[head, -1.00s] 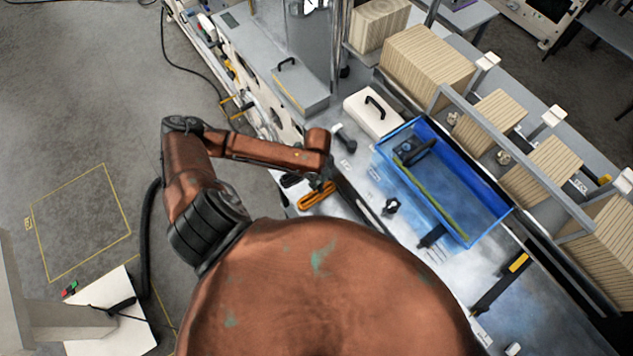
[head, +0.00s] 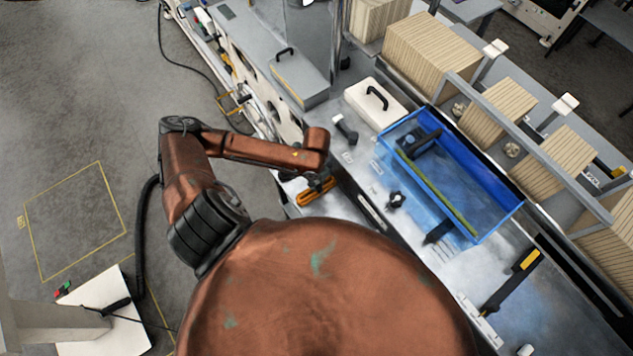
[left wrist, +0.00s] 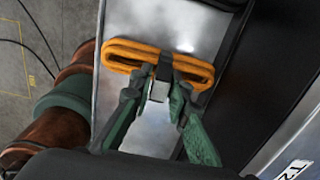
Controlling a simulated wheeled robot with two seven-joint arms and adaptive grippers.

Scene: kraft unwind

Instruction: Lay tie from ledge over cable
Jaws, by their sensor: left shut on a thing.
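An orange cable (left wrist: 200,72) lies as a flattened, folded bundle on a grey metal surface in the left wrist view. It also shows in the head view (head: 314,193), beside the bench's near edge. A dark tie (left wrist: 164,68) with a small pale block at its near end crosses the bundle's middle. My left gripper (left wrist: 160,92) is shut on the tie's near end, right at the bundle's near side. In the head view the left gripper (head: 324,180) is small and partly hidden under my arm. Whether the tie touches the cable is unclear. My right gripper is not in view.
A blue tray (head: 497,225) holding a green strip and a black item stands right of the arm. A white box with a black handle (head: 372,104) and a grey box (head: 299,82) stand behind. A black tool (head: 344,130) and wooden stacks are nearby.

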